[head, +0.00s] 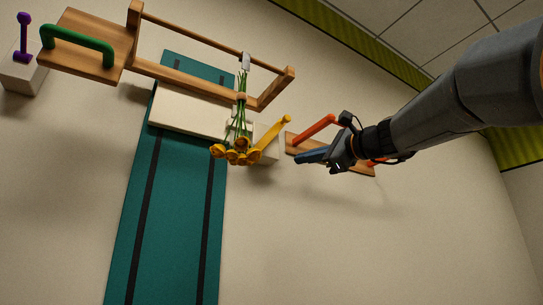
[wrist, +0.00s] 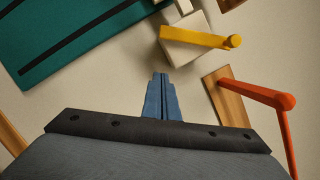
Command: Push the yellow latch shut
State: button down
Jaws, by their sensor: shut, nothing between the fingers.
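The yellow latch (head: 270,139) sticks out from a pale block beside a bunch of yellow flowers in the head view. In the wrist view the yellow latch (wrist: 200,39) lies across its pale block (wrist: 190,52), with a round knob at its right end. My gripper (head: 298,159) is to the right of and a little below the latch in the head view. In the wrist view my gripper's blue fingers (wrist: 160,76) are together and empty, pointing toward the pale block. I see a gap in the picture between the fingertips and the latch.
An orange handle (head: 314,129) on a wooden board (head: 300,149) is close to my gripper. The yellow flowers (head: 237,153) hang upside down from a wooden rail (head: 185,30). A teal panel (head: 150,220) with dark stripes, a green handle (head: 77,36) and a purple lever (head: 23,38) are to the left.

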jog(key=shift+a, duration=0.1)
jog(key=w+a+r+p, duration=0.1)
jog(key=a+p, duration=0.1)
jog(key=a, duration=0.1)
jog(key=w+a+r+p, duration=0.1)
jog(key=w+a, duration=0.1)
jog(key=a, duration=0.1)
jog(key=w+a+r+p, duration=0.1)
jog(key=w+a+p, duration=0.1)
jog(key=a, duration=0.1)
jog(key=shift+w+r+p, duration=0.15)
jog(key=shift+r+p, duration=0.05)
jog(key=shift+p, duration=0.15)
jog(key=shift+a, duration=0.2)
jog(key=shift+a+r, duration=0.1)
jog(key=shift+r, duration=0.05)
